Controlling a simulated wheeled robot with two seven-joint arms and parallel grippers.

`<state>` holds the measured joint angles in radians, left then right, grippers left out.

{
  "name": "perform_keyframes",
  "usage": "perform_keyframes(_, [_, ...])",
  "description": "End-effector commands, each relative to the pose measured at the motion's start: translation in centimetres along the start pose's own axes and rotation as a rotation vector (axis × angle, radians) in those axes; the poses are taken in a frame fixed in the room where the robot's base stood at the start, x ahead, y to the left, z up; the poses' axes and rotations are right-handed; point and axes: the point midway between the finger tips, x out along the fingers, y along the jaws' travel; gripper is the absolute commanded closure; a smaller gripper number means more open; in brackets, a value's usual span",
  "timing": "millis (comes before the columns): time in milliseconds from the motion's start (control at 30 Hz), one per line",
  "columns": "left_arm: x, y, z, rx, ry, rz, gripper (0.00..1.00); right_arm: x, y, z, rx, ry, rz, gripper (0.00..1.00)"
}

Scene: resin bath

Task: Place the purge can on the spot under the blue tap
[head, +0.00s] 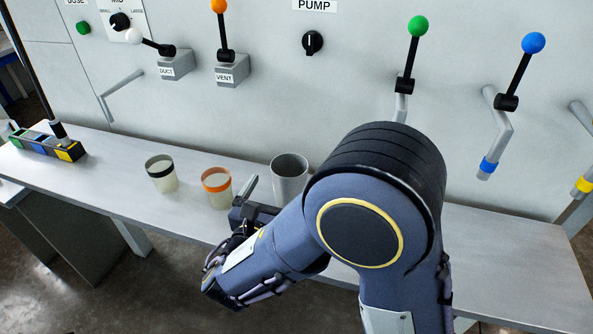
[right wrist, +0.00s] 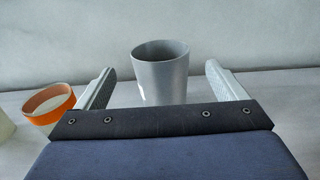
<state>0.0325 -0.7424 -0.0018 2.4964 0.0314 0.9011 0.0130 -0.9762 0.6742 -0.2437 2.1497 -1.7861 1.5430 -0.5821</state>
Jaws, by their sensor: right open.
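The purge can appears to be the plain grey can (head: 289,176), standing upright on the bench behind my right forearm. In the right wrist view the grey can (right wrist: 164,74) stands between and ahead of the fingers. My right gripper (head: 262,196) is open, its fingers apart on either side of the can's line, with a gap showing on both sides. The blue tap (head: 488,166) is a bent wall pipe with a blue band at its mouth, far to the right. Its lever has a blue knob (head: 533,43). The bench spot below it looks bare. My left gripper is out of view.
A coloured block rack (head: 45,143) sits at the bench's left. A yellow-banded tap (head: 584,184) is at the right edge. Bench right of my arm looks clear.

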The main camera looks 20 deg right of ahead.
Motion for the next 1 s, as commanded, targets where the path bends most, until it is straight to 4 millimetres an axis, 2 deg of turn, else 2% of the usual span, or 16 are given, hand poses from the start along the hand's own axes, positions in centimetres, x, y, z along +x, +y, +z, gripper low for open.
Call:
perform_keyframes(167, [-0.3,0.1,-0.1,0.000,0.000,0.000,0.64,1.1,0.2,0.1,-0.004,-0.005,0.003,0.09])
perform_keyframes(633, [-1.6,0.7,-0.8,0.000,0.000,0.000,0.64,7.3,0.0,0.1,-0.004,-0.004,0.001,0.09])
perform_keyframes(933, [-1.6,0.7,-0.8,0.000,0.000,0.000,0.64,7.8,0.0,0.0,-0.003,-0.003,0.004,0.09])
perform_keyframes(1000, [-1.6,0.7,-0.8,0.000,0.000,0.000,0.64,7.8,0.0,0.0,-0.003,-0.003,0.004,0.18])
